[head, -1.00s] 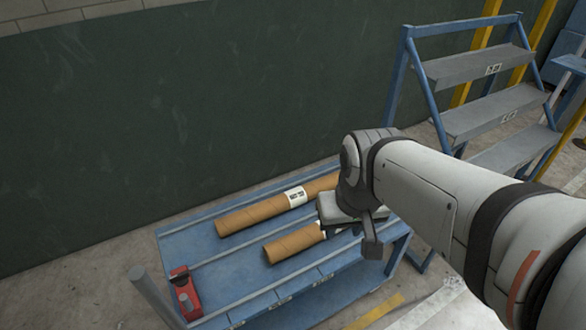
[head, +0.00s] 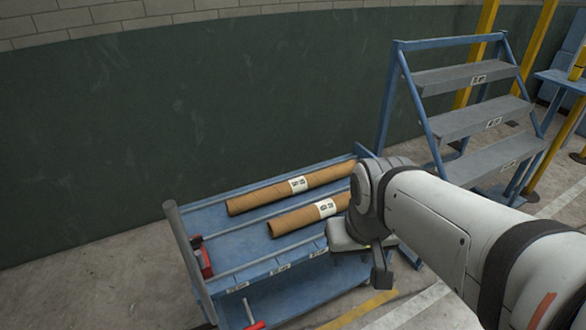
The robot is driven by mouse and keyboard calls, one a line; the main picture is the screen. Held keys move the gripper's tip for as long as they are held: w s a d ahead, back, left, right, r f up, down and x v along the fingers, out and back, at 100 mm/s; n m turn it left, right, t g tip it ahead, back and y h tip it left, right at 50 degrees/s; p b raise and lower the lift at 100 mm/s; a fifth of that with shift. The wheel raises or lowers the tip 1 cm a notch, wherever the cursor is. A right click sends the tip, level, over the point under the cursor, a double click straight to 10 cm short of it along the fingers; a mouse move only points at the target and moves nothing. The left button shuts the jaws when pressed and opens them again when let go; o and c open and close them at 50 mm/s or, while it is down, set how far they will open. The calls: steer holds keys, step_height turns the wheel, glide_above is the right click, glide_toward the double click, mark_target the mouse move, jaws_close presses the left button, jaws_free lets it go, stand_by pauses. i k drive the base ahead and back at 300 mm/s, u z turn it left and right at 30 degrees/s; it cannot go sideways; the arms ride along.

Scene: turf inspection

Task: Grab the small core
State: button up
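Two brown cardboard-like cylinders with white labels lie side by side on a blue cart (head: 205,220). The longer core (head: 255,201) lies at the back, near the wall. The shorter, small core (head: 290,222) lies in front of it, with its right end partly hidden by my arm. My gripper (head: 362,262) is at the right end of the cart, beside and in front of the small core. Its fingers are mostly hidden, so its opening does not show.
A red tool (head: 201,259) is at the cart's left end, and a red-handled item (head: 255,325) is on the lower shelf. A blue-framed rack with grey steps (head: 470,120) stands behind on the right. A dark green wall (head: 150,120) runs behind the cart.

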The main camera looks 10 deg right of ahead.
mark_target(282, 225)
steer(key=z, duration=0.15)
steer(key=i, duration=0.9)
steer(key=u, duration=0.25)
steer(key=k, duration=0.8)
steer(key=z, duration=0.2)
steer(key=i, duration=0.8)
